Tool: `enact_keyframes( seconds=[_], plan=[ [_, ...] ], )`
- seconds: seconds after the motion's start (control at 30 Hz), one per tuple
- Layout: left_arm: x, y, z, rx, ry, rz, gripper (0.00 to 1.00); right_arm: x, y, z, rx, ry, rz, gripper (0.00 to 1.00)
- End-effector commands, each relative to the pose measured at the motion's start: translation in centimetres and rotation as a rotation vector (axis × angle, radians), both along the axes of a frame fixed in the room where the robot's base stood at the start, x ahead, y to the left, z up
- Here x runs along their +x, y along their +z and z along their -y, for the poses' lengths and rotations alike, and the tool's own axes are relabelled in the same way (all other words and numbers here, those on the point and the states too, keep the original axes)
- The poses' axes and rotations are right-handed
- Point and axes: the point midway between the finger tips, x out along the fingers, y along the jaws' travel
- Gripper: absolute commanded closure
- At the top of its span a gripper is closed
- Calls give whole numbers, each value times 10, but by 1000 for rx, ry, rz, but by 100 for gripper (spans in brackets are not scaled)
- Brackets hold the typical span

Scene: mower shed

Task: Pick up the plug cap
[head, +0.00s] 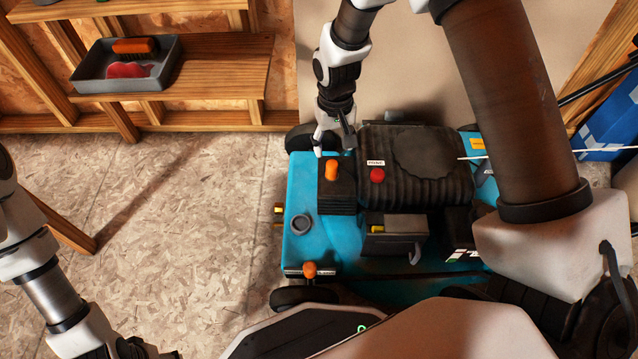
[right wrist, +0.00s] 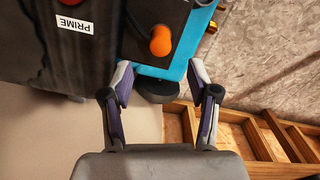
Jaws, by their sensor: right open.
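The orange plug cap (head: 331,170) sits on a black finned block (head: 337,197) at the top left of the blue mower (head: 300,240). In the right wrist view the cap (right wrist: 160,42) shows beyond the fingertips, roughly midway between them. My right gripper (head: 333,143) is open and empty, just behind the cap and apart from it; its spread fingers also show in the right wrist view (right wrist: 160,80). My left arm is at the lower left, far from the cap. Only part of my left gripper (head: 152,352) shows at the bottom edge, and its jaw state is unclear.
A ribbed black cover with a red button (head: 377,175) and a PRIME label (head: 376,162) lies right of the cap. An orange knob (head: 310,269) sits at the mower's front left. A grey tray (head: 126,64) with a brush stands on a wooden shelf (head: 220,75).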

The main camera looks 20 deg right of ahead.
Motion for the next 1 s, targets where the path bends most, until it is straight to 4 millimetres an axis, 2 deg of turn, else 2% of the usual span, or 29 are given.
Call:
enact_keyframes(
  seconds=[0.03,0.13,0.37,0.5,0.57,0.8,0.83,0.97,1.0],
  plan=[
    [1,-11,0,0,0,1,33,3,-7,0,0,0,10,40],
    [1,-16,0,0,0,2,33,4,-13,0,0,0,14,40],
    [1,-35,0,0,1,3,33,3,-42,0,0,0,13,40],
    [2,-61,-1,0,5,6,33,3,-71,-1,0,0,12,40],
    [2,-65,-1,1,7,6,33,3,-79,-1,0,0,12,40],
    [3,-63,-1,1,8,8,33,4,-79,-1,0,0,14,40],
    [3,-63,-1,1,8,8,33,3,-79,-1,0,0,14,43],
    [3,-63,-1,1,8,8,33,3,-79,-1,0,0,13,90],
    [3,-63,-1,1,8,8,33,3,-80,-1,0,0,13,92]
  ],
)
